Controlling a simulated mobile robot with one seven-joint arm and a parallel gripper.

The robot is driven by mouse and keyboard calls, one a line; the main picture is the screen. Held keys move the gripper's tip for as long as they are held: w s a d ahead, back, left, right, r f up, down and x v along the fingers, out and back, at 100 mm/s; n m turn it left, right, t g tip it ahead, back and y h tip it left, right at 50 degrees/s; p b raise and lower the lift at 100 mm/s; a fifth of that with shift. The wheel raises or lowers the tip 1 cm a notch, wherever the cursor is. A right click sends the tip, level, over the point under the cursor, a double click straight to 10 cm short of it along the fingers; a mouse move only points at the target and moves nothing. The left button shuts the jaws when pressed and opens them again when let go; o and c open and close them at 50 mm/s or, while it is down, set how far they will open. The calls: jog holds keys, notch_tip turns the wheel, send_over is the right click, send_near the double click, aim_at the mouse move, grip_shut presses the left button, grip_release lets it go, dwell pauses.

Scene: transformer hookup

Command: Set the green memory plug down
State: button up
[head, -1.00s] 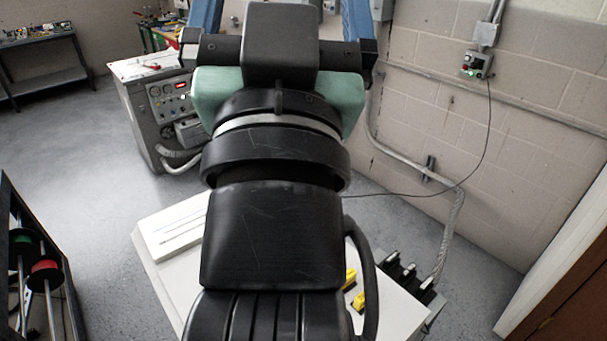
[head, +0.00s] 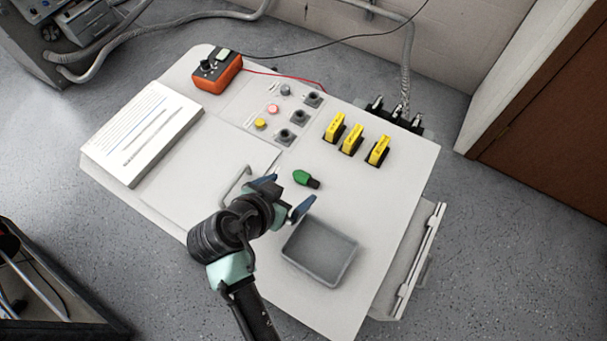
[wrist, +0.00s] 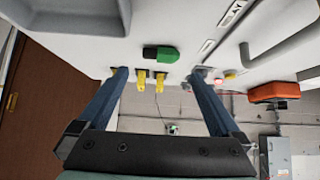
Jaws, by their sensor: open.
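The green memory plug (head: 302,177), green with a black end, lies on its side on the white panel top (head: 385,215), in the head view. It also shows in the wrist view (wrist: 166,54), beyond and between the fingers. My gripper (head: 287,194) is open and empty, its two blue fingers spread. The plug lies just past the fingertips, apart from them.
A grey tray (head: 320,252) sits to the right of my gripper. Several yellow plugs (head: 352,140) stand in a row behind the plug. An orange meter (head: 217,76), a thick book (head: 140,135) and a handle (head: 236,182) are also on the panel. Bare panel lies right of the plug.

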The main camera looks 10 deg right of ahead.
aim_at(304, 181)
jog(key=x, duration=0.2)
jog(key=shift+w+d+f, duration=0.1)
jog(key=shift+w+f, duration=0.15)
jog(key=shift+f, duration=0.05)
jog(key=shift+p+x, duration=0.45)
jog(key=shift+x, duration=2.2)
jog(key=shift+s, duration=0.1)
jog(key=c, duration=1.4)
